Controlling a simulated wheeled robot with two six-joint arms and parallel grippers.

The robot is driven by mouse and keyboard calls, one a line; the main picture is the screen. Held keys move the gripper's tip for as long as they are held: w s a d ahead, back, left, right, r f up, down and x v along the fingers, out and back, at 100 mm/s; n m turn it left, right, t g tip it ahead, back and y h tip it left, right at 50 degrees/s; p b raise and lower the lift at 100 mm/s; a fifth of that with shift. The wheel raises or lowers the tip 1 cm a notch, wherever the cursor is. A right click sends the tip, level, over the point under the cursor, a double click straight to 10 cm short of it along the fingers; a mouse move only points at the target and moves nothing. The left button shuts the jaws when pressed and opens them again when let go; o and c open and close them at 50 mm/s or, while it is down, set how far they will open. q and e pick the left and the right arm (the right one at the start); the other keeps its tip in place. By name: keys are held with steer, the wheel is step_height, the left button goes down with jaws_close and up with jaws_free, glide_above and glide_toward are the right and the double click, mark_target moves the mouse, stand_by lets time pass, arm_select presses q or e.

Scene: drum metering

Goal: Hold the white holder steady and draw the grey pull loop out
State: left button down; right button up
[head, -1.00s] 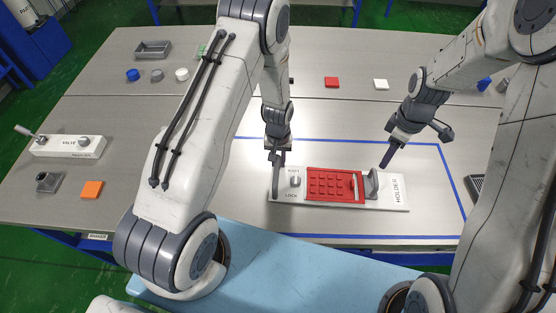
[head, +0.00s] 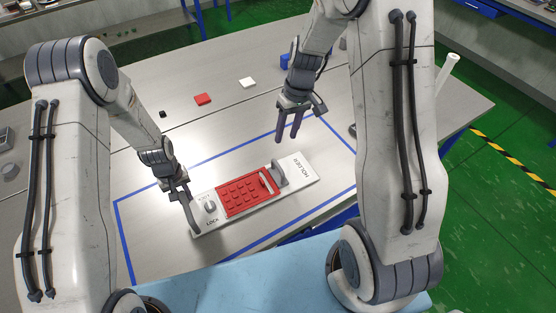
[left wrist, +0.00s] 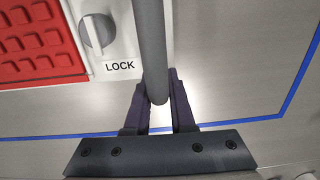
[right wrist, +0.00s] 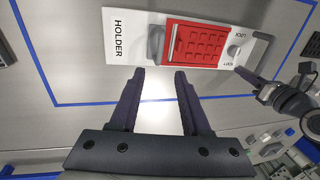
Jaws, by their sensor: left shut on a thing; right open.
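The white holder (head: 303,172) lies flat on the table and carries a red ribbed block (head: 240,198). A grey knob (head: 210,207) sits near the word LOCK. My left gripper (head: 184,196) is shut on a grey bar at the holder's left end; the bar (left wrist: 152,45) runs between its fingers in the left wrist view. My right gripper (head: 290,138) is open and empty, behind and above the holder's right part.
Blue tape (head: 170,163) frames the work area around the holder. A red block (head: 203,99), a white block (head: 247,82) and a small black piece (head: 163,114) lie farther back. Table between them and the holder is clear.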

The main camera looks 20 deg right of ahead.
mark_target(278, 165)
steer(key=f, duration=0.4)
steer(key=a+f, duration=0.1)
steer(key=f, duration=0.2)
steer(key=a+f, duration=0.1)
steer(key=f, duration=0.3)
steer(key=shift+s+a+f, duration=0.1)
steer(key=shift+s+f, duration=0.1)
steer(key=shift+f, duration=0.1)
jaws_close()
stand_by(0.9)
